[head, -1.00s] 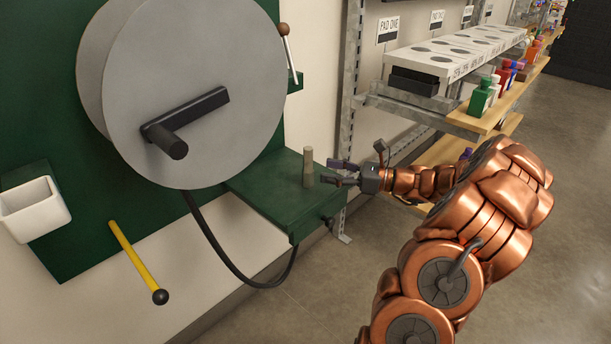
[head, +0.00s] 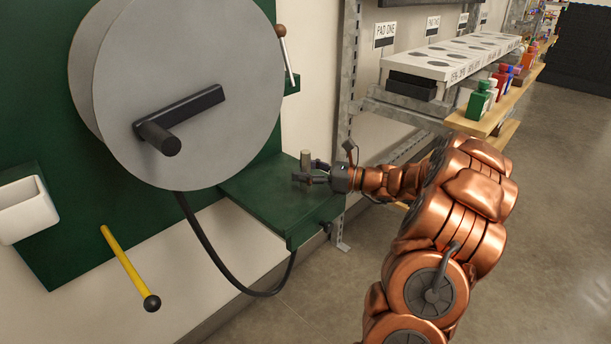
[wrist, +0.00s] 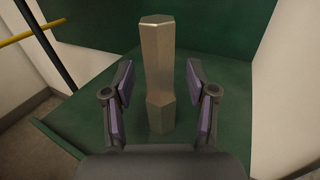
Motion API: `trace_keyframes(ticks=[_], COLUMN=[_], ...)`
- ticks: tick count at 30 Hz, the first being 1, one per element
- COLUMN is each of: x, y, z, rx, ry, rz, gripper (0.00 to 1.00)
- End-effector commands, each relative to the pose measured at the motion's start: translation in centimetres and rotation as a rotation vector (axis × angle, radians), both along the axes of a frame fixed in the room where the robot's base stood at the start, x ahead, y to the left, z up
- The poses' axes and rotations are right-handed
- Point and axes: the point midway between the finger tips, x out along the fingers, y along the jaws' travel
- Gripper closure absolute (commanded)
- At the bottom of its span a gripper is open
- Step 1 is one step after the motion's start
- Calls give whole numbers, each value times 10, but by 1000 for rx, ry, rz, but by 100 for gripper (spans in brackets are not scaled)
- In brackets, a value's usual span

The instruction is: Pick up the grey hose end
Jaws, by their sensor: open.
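The grey hose end (head: 306,159) is a short post standing upright on the green shelf (head: 262,205) below the reel. In the wrist view the hose end (wrist: 158,75) is a faceted, brownish-grey metal piece with a narrower waist, and it stands between my two fingers. My gripper (head: 311,177) reaches in from the right at the post's lower part. In the wrist view my gripper (wrist: 160,105) is open, with a gap on each side of the hose end. In the head view the fingers hide the post's lower part.
A large grey reel (head: 180,90) with a black crank handle (head: 180,120) is at the left. A black hose (head: 225,265) loops below the shelf. A yellow lever (head: 128,265) and white bin (head: 25,210) are further left. Shelving with bottles (head: 480,100) stands behind my arm.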

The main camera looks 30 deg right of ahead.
Motion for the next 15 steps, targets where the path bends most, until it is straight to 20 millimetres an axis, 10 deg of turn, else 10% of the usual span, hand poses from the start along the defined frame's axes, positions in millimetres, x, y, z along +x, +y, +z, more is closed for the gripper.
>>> trace_keyframes(ticks=[15], x=[0], y=[0], z=[0], rx=[-1], ry=[1], rz=[0], gripper=[86])
